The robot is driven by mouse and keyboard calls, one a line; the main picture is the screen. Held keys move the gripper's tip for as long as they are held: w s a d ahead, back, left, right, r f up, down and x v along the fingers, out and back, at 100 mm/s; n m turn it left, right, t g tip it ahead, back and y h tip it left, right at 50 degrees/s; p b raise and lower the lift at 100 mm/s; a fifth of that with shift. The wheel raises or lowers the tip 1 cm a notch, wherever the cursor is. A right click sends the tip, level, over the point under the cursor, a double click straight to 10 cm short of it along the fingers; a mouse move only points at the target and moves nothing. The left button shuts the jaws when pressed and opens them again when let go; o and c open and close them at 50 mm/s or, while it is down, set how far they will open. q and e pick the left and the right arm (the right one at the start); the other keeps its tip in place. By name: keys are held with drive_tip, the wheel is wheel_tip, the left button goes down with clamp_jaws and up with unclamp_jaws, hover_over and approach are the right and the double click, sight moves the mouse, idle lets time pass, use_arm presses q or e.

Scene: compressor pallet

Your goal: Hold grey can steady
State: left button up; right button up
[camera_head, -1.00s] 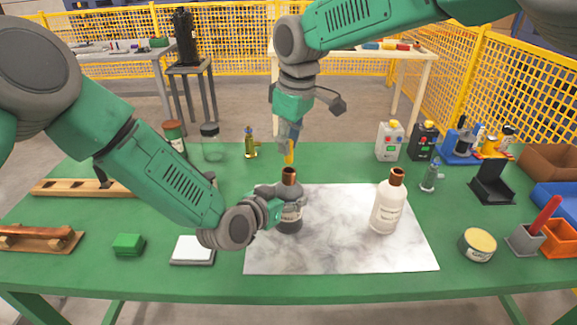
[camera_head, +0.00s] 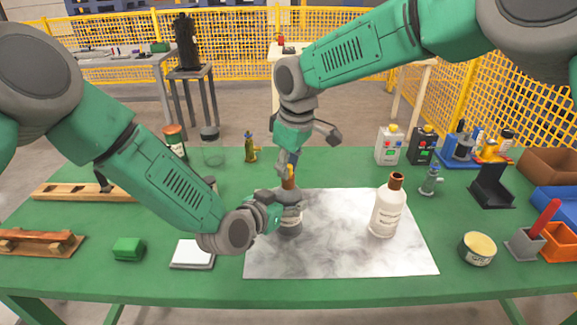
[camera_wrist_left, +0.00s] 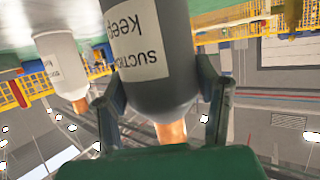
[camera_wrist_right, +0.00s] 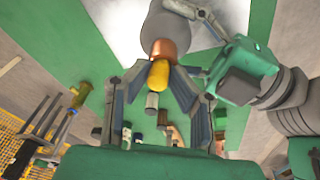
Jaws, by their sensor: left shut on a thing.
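The grey can (camera_head: 290,222), a dark bottle-shaped can with a copper neck and a pale label, stands upright on the white marbled mat (camera_head: 340,262). My left gripper (camera_head: 276,214) is shut around its upper body from the left. In the left wrist view, the can (camera_wrist_left: 158,80) sits between both fingers (camera_wrist_left: 165,95). My right gripper (camera_head: 289,165) is directly above the can, shut on a small yellow piece (camera_wrist_right: 158,74). In the right wrist view, the yellow piece meets the copper neck (camera_wrist_right: 166,48); whether it has entered the neck I cannot tell.
A white bottle (camera_head: 387,212) with a copper neck stands on the mat to the right. A round tin (camera_head: 478,248), a black stand (camera_head: 491,187) and bins are farther right. A green block (camera_head: 128,249) and a white-topped pad (camera_head: 193,254) lie left. The mat's front is clear.

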sight(294, 189)
use_arm(q)
drive_tip(key=shift+d, duration=0.1)
use_arm(e)
drive_tip(key=shift+o, duration=1.1)
drive_tip(key=shift+d+f, duration=0.1)
drive_tip(key=shift+f, duration=0.5)
drive_tip(key=shift+r, duration=0.1)
drive_tip(key=shift+r, duration=0.2)
wheel_tip(294, 189, up, 13)
drive_tip(key=s+d, duration=0.1)
drive_tip(key=shift+s+f, duration=0.15)
drive_tip(key=shift+f, duration=0.05)
use_arm(q)
drive_tip(key=shift+f, duration=0.1)
use_arm(e)
drive_tip(key=shift+d, duration=0.1)
use_arm(q)
drive_tip(key=o, duration=1.7)
drive_tip(key=shift+c, duration=0.2)
